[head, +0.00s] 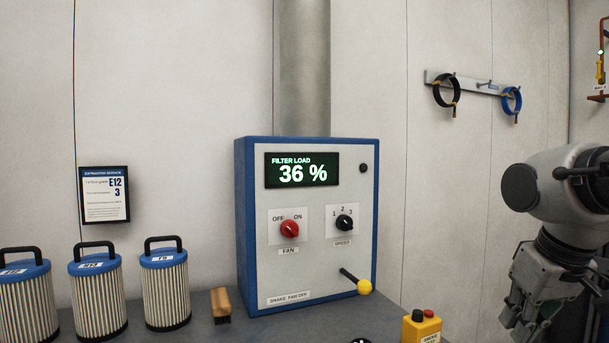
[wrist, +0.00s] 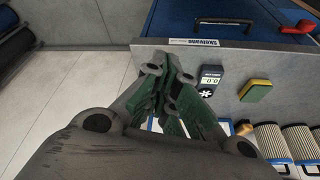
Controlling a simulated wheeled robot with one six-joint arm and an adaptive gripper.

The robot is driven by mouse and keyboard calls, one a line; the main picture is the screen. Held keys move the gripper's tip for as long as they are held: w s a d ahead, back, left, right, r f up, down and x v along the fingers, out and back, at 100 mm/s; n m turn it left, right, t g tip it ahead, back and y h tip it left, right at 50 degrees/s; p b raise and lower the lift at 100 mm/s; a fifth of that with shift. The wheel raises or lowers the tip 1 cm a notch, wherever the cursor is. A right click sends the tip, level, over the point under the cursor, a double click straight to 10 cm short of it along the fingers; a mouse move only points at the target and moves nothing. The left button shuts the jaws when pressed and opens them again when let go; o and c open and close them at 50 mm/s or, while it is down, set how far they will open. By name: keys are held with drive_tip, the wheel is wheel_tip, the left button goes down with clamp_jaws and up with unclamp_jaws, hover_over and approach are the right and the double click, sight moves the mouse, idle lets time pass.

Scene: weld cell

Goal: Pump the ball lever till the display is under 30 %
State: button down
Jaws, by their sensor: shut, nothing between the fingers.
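The ball lever (head: 364,287) is a short black rod ending in a yellow ball. It sticks out of the lower right front of a blue-edged control box and tilts downward to the right. The display (head: 302,170) on the box reads "FILTER LOAD 36 %". My gripper (head: 522,318) is at the lower right of the head view, well to the right of the lever and apart from it. In the wrist view, my gripper (wrist: 170,78) has its fingers together with nothing held. The lever is not visible in the wrist view.
A red fan knob (head: 289,229) and a black speed knob (head: 344,222) sit above the lever. A yellow button box (head: 421,328) stands between lever and gripper. A brush (head: 221,304) and filter cartridges (head: 166,285) stand left. The wrist view shows a small meter (wrist: 211,80) and a sponge (wrist: 255,91).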

idle(0.4)
drive_tip(key=m+t+y, duration=0.2)
drive_tip(key=y, duration=0.1)
approach(354, 279)
wheel_tip(354, 279, up, 2)
drive_tip(key=s, duration=0.3)
drive_tip(key=w+r+m+t, duration=0.2)
drive_tip(key=w+r, duration=0.2)
drive_tip(key=shift+w+d+r+y, duration=0.15)
drive_tip(key=shift+w+r+y, duration=0.2)
drive_tip(key=shift+y, duration=0.05)
drive_tip(key=shift+f, duration=4.45)
